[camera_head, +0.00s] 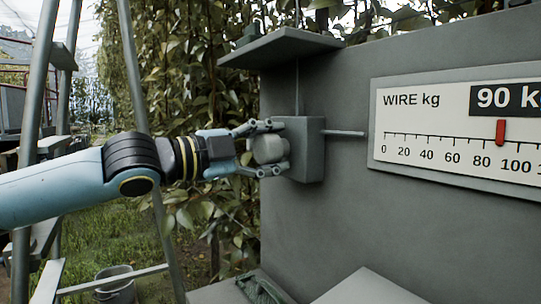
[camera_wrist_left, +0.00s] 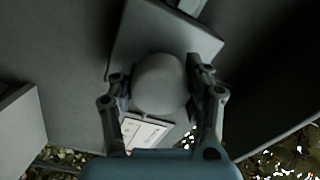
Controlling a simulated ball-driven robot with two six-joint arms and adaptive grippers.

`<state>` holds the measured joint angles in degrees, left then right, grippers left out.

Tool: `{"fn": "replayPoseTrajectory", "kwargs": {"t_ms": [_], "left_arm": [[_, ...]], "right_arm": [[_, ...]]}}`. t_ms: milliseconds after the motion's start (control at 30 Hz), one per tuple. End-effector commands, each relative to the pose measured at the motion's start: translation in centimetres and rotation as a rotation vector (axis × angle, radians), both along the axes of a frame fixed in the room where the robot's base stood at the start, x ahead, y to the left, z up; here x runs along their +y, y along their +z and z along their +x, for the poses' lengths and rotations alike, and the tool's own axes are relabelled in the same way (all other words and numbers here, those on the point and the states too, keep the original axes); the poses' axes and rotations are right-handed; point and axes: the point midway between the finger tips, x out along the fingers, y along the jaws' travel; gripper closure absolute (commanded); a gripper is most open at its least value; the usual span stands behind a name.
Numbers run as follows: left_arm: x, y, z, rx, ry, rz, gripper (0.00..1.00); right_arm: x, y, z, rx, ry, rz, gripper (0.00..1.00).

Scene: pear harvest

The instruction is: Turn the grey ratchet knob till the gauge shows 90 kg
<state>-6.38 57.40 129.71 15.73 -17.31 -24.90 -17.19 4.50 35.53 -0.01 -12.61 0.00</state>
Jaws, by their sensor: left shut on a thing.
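The grey ratchet knob (camera_head: 269,149) sticks out from the left side of a grey box (camera_head: 305,150) on the grey panel. My left gripper (camera_head: 268,149) is shut on the knob, with one finger above and one below it. In the left wrist view the round knob (camera_wrist_left: 160,84) sits between the two fingers (camera_wrist_left: 160,92). The white gauge (camera_head: 455,130) is labelled WIRE kg. Its dark readout shows 90 and a cut-off "k". The red pointer (camera_head: 501,132) stands between 80 and 100. My right gripper is not in view.
A grey shelf (camera_head: 280,47) juts out above the box, and a thin rod (camera_head: 345,133) runs from the box toward the gauge. A ladder (camera_head: 38,130) stands at the left before the foliage. A bucket (camera_head: 115,286) is on the grass.

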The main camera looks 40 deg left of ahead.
Motion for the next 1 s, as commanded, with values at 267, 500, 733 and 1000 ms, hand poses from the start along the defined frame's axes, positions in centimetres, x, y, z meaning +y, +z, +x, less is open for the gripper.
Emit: {"fn": "replayPoseTrajectory", "kwargs": {"t_ms": [267, 500, 733, 1000], "left_arm": [[0.04, -0.16, -0.01, -0.003, 0.001, 0.016, 0.83], [0.04, -0.16, -0.01, -0.002, 0.001, 0.014, 0.49], [0.02, -0.09, -0.01, -0.003, 0.001, 0.014, 0.26], [0.0, 0.25, 0.01, -0.005, 0.0, 0.015, 0.26]], "right_arm": [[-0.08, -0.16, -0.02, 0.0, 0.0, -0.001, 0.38], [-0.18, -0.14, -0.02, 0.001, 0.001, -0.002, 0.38], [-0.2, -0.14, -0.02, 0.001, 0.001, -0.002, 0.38], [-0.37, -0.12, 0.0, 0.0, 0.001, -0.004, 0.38]]}}
